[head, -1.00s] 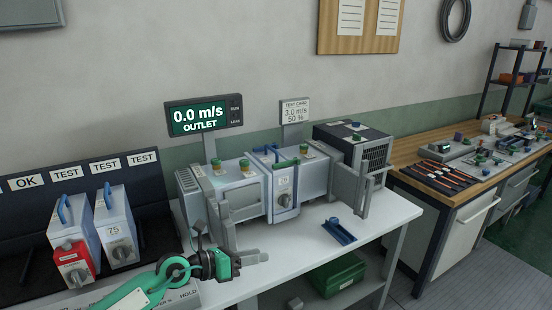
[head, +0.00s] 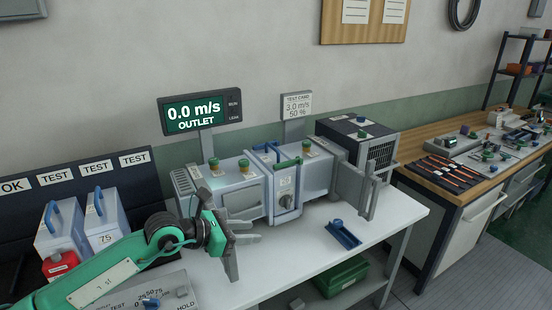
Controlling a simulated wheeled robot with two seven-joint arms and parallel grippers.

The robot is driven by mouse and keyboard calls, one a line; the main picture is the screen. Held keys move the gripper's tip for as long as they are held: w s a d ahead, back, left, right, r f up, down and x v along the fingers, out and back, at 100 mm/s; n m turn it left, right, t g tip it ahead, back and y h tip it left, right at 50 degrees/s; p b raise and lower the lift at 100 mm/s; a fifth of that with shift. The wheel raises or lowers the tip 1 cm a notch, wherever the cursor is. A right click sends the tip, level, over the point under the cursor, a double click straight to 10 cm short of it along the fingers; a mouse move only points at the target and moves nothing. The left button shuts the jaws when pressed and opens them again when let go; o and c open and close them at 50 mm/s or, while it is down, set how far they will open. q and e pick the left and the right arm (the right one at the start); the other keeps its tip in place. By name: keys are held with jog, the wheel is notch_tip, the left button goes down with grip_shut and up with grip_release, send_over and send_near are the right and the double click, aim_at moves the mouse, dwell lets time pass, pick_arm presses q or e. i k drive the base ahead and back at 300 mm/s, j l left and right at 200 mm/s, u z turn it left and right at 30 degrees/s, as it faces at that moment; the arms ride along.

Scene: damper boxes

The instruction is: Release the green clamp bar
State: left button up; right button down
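The green clamp bar (head: 288,164) lies across the top of the middle damper box (head: 286,190) in the test rig, near the blue handle (head: 264,148). Whether the bar is fully seated is too small to tell. My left gripper (head: 241,254) is in front of the rig's left part, low over the table, to the left of and below the bar. Its grey fingers look spread, with nothing seen between them, and it does not touch the bar. My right gripper is not in view.
The display (head: 195,114) reads 0.0 m/s. A blue holder (head: 343,234) lies on the white table (head: 300,262) at front right. Blue-handled boxes (head: 62,232) stand at left. A grey bracket (head: 356,190) stands out at the rig's right. The table front is mostly clear.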

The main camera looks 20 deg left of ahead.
aim_at(281, 166)
jog(key=i+j, duration=0.35)
jog(key=i, duration=0.2)
jog(key=i+j, duration=0.3)
jog(key=i, duration=0.25)
